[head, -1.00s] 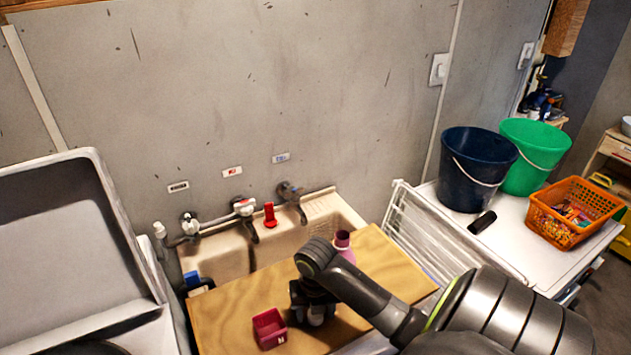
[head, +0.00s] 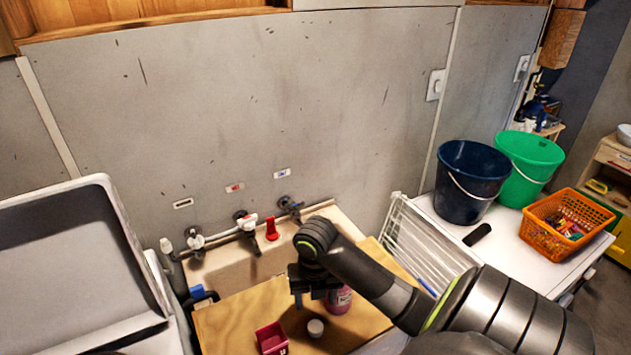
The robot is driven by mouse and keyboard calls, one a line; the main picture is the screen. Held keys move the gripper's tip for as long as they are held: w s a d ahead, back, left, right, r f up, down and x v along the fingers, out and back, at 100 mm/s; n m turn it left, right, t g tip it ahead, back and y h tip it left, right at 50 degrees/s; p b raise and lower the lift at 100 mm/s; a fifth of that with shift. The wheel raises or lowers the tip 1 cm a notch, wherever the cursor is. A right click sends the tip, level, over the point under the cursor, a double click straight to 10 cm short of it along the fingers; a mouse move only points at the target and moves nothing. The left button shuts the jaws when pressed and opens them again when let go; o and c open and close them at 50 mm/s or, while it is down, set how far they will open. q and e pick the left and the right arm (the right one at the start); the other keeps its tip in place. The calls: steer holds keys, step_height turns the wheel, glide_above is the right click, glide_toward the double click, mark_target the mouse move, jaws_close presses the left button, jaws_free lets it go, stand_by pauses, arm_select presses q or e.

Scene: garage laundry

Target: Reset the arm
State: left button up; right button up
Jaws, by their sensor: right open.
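My right arm comes in from the lower right, and its gripper (head: 312,292) hangs over the wooden board (head: 235,317) that lies across the sink. The gripper is open and points down. A pink bottle (head: 338,301) stands on the board just right of the gripper, partly hidden behind my arm. A small white round cap-like thing (head: 315,327) lies on the board below the gripper. A small red open box (head: 271,339) sits to its left, near the front. My left gripper is not in view.
Taps (head: 247,221) line the wall behind the sink (head: 220,272). A folded white drying rack (head: 420,245) stands right of the board. Further right, a dark blue bucket (head: 467,185), a green bucket (head: 528,165) and an orange basket (head: 553,241) stand on a white top. An open lid (head: 60,265) rises at left.

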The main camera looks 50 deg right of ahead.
steer(key=shift+r, duration=0.4)
steer(key=s+a+f+m+t+h, duration=0.1)
steer(key=s+a+m+t, duration=0.15)
steer(key=s+m, duration=0.85)
steer(key=s+a+f+m+t+h, duration=0.1)
steer(key=s+a+m, duration=0.25)
steer(key=m, duration=1.45)
step_height(320, 180, down, 32)
steer(key=d+g+b, duration=0.1)
steer(key=d+b, duration=0.1)
steer(key=b, duration=0.5)
steer(key=s+f+b, duration=0.3)
steer(key=s+f, duration=0.5)
steer(key=f, duration=0.3)
steer(key=s+a+f+g+y+b, duration=0.1)
steer(key=s+f+b, duration=0.3)
steer(key=s+f, duration=0.3)
step_height(320, 180, down, 5)
steer(key=shift+s+f, duration=0.15)
steer(key=shift+s, duration=0.2)
